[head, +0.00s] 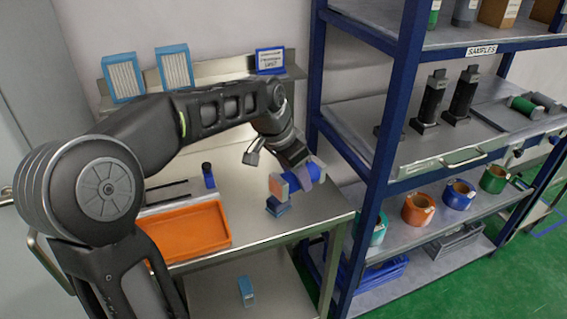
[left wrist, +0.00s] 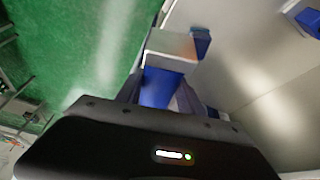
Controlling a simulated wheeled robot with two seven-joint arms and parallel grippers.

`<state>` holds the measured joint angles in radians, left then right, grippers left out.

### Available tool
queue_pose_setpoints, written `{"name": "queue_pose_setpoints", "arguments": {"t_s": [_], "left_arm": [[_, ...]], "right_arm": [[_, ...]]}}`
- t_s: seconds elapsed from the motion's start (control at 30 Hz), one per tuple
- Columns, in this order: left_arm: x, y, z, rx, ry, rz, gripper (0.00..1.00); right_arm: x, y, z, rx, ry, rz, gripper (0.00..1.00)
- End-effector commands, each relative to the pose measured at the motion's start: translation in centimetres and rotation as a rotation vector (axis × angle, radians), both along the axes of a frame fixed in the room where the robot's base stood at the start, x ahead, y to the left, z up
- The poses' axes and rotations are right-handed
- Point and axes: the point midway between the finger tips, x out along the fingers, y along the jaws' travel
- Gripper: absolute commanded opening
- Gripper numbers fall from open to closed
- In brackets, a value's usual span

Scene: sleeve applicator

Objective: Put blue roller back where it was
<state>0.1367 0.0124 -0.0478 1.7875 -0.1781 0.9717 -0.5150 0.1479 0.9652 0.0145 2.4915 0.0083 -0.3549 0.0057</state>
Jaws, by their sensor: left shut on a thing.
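My left gripper (head: 304,172) is above the right part of the steel table, shut on a blue thing (head: 279,187) with a pale orange face. In the left wrist view the same blue thing (left wrist: 162,86) sits between the fingers, with a whitish part beyond it. Its shape is partly hidden by the fingers, so I cannot tell for sure that it is the blue roller. A small blue block (head: 277,207) is on the table just below it; I cannot tell whether they touch. A small dark and blue upright item (head: 208,176) stands farther left. My right gripper is out of view.
An orange tray (head: 232,243) lies on the table (head: 275,237), left of the gripper. A blue-framed shelf (head: 383,150) stands close on the right. It holds black upright devices (head: 431,100), a green roller (head: 525,105) and several coloured rolls.

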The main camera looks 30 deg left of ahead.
Motion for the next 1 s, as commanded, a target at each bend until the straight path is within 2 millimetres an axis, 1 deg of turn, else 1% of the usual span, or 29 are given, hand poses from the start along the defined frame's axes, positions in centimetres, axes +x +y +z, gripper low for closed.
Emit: {"name": "queue_pose_setpoints", "arguments": {"t_s": [0.03, 0.27, 0.37, 0.47, 0.5, 0.53, 0.6, 0.73, 0.83, 1.0], "left_arm": [[0.2, -0.7, -0.5, 0.002, 0.001, 0.018, 0.0], [1.2, -4.3, -3.6, 0.008, -0.001, 0.138, 0.0], [1.6, -6.5, -5.6, 0.008, -0.007, 0.194, 0.0], [1.9, -9.3, -9.0, 0.004, -0.017, 0.254, 0.0], [2.0, -10.5, -11.1, 0.002, -0.021, 0.278, 0.0], [2.1, -11.1, -12.3, 0.0, -0.026, 0.292, 0.0], [2.2, -11.8, -14.2, -0.004, -0.031, 0.315, 0.0], [2.2, -12.5, -16.4, -0.006, -0.036, 0.333, 0.0], [2.2, -12.7, -17.2, -0.008, -0.036, 0.34, 0.0], [2.2, -12.8, -17.2, -0.008, -0.036, 0.343, 0.0]], "right_arm": [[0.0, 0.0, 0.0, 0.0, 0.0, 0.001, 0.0], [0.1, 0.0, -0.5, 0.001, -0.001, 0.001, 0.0], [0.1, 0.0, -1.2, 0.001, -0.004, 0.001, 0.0], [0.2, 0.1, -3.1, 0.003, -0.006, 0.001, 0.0], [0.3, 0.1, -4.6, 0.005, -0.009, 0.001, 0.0], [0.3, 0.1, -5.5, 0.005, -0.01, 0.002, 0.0], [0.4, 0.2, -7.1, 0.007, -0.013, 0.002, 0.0], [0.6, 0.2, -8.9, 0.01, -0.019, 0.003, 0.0], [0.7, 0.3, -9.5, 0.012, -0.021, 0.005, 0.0], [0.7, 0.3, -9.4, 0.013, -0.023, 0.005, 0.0]]}}
